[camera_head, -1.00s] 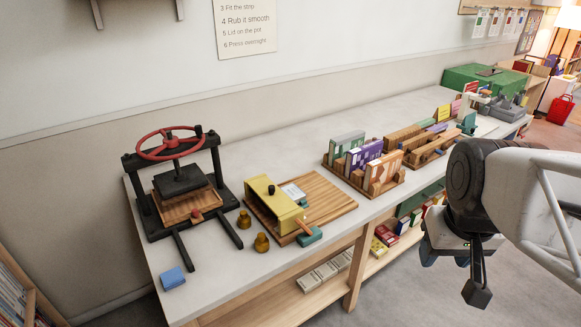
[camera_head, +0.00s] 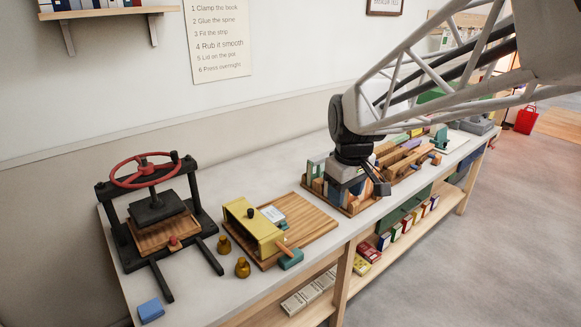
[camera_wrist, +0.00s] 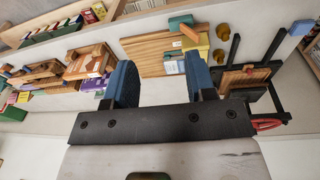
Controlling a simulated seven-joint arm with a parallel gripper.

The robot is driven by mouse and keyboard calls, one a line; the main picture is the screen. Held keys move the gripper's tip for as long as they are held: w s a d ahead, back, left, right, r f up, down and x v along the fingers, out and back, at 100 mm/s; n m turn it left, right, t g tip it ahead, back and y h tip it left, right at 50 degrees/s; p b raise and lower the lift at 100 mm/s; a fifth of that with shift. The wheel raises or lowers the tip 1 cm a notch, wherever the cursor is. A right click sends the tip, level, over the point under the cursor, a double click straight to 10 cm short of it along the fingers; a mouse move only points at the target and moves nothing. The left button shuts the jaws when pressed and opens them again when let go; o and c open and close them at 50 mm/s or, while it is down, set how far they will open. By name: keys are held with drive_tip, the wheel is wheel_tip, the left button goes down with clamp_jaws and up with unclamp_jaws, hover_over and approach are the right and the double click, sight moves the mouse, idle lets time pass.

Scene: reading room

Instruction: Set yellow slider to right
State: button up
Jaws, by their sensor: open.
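The yellow slider (camera_head: 250,226) is a yellow box-like cover with a dark knob on top. It sits at the left end of a striped wooden board (camera_head: 312,218) on the bench. The right part of the board is bare, apart from a white label card (camera_head: 273,214) beside the slider. In the wrist view the slider (camera_wrist: 203,44) shows partly, beyond the blue fingers. My gripper (camera_wrist: 161,82) is open and empty, with the board between and beyond its fingers. In the head view it hangs above the book rack, right of the board, its fingertips hard to make out.
A black press (camera_head: 155,215) with a red wheel stands left of the slider. Two brass weights (camera_head: 242,267) and a blue block (camera_head: 151,310) lie near the front edge. A teal-ended wooden tool (camera_head: 291,259) lies at the board's front. A book rack (camera_head: 318,187) stands to the right.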

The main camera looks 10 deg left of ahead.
drive_tip(key=w+a+f+n, duration=0.5)
drive_tip(key=w+a, duration=0.7)
drive_tip(key=a, duration=0.1)
drive_tip(key=n+g, duration=0.1)
drive_tip(key=n, duration=0.3)
hover_over(250, 210)
drive_tip(key=f, duration=0.8)
drive_tip(key=shift+d+f, duration=0.3)
drive_tip(key=shift+f, duration=0.1)
drive_tip(key=shift+w+a+f+n, duration=0.1)
drive_tip(key=shift+a+f+n, duration=0.1)
drive_tip(key=shift+a+n, duration=0.1)
drive_tip(key=shift+f, duration=0.15)
drive_tip(key=shift+f, duration=3.8)
clamp_jaws()
